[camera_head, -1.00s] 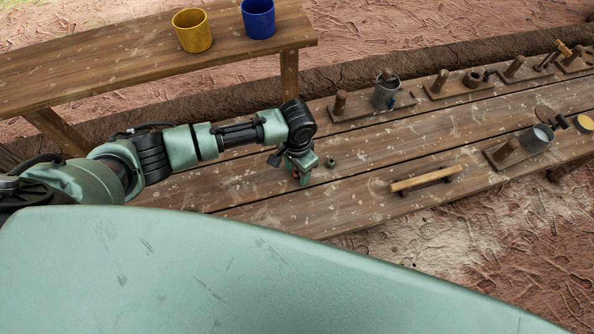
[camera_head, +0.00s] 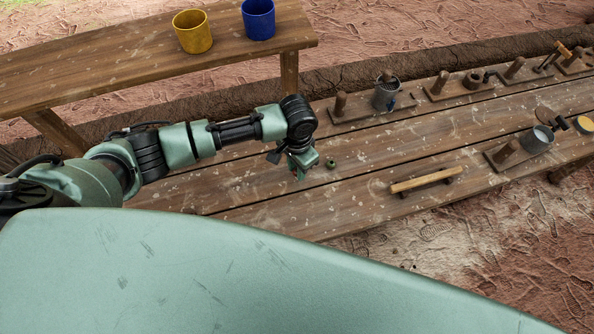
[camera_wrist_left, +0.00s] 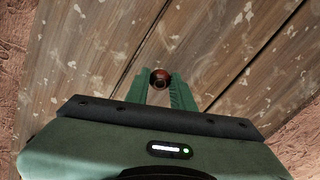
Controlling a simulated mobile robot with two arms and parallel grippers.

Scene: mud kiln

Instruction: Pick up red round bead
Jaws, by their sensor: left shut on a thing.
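The red round bead (camera_wrist_left: 160,77) shows in the left wrist view between the tips of my left gripper (camera_wrist_left: 160,86). It is dark red and round, with a hole facing the camera. My left gripper is shut on it. In the head view my left gripper (camera_head: 299,173) points down over the near bench, and the bead is hidden or too small to make out there. How far the bead is above the planks is hard to tell. My right gripper is in neither view.
A small dark green bead (camera_head: 331,162) lies on the bench just right of my left gripper. A wooden bar with a handle (camera_head: 427,180) lies further right. Several pegged boards line the back edge. A yellow cup (camera_head: 192,32) and a blue cup (camera_head: 259,19) stand on the far bench.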

